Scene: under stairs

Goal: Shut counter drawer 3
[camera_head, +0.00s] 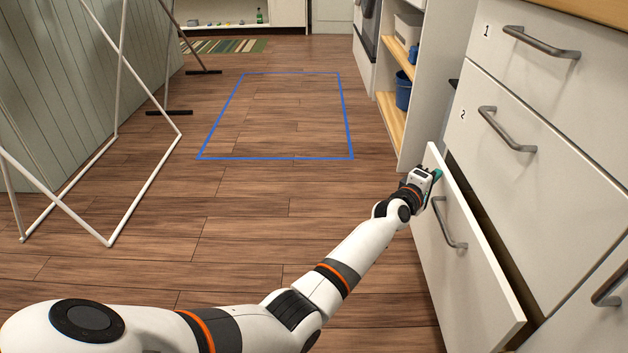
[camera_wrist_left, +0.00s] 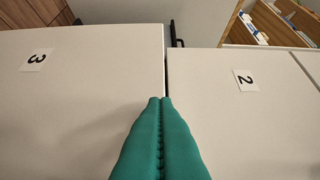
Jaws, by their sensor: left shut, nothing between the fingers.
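Counter drawer 3 (camera_head: 468,262) is the lowest white drawer at the right in the head view. It stands partly open, with a dark gap behind its front. Its grey bar handle (camera_head: 448,224) is free. In the left wrist view the drawer front (camera_wrist_left: 75,110) bears a label "3". My left gripper (camera_head: 435,180) is at the upper far corner of that front. Its green fingers (camera_wrist_left: 161,101) are shut and empty, with the tips by the edge between fronts 3 and 2. I cannot tell whether they touch. My right gripper is not in view.
Drawers 1 (camera_head: 545,75) and 2 (camera_head: 530,150) above look closed, with grey handles. An open shelf with a blue bucket (camera_head: 403,91) stands beyond. A white rack (camera_head: 125,210) stands at the left. The wooden floor between is clear, with a blue outlined rectangle (camera_head: 200,156).

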